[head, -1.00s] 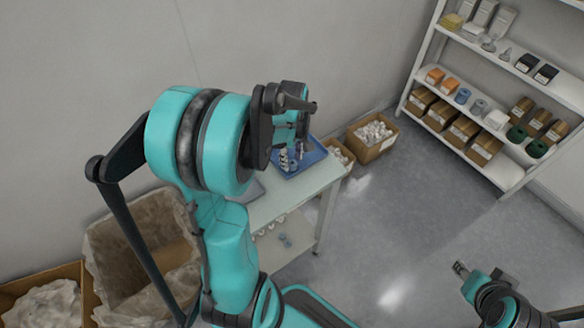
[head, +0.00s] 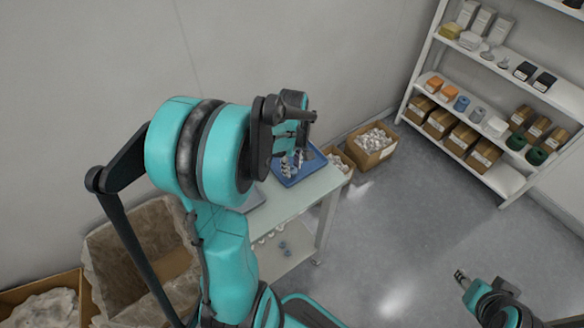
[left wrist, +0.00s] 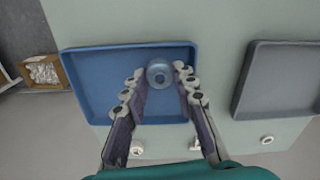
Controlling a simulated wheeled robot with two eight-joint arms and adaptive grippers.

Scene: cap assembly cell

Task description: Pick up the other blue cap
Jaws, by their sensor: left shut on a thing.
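The blue cap (left wrist: 160,73) is a round, translucent blue piece with a pale center. In the left wrist view it sits between the fingertips of my left gripper (left wrist: 158,78), which is shut on it. The cap is over the blue tray (left wrist: 85,85), near its far wall; I cannot tell whether it still touches the tray floor. In the head view my left gripper (head: 294,163) reaches down into the blue tray (head: 313,172), and the cap is hard to make out. My right gripper (head: 461,276) is small and far from the table; its jaw state is unclear.
A grey tray (left wrist: 285,85) lies right of the blue tray. Several white ring pieces (left wrist: 267,140) show near the table edge. A carton of white parts (head: 373,143) stands behind the table, and a stocked shelf (head: 470,75) at right.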

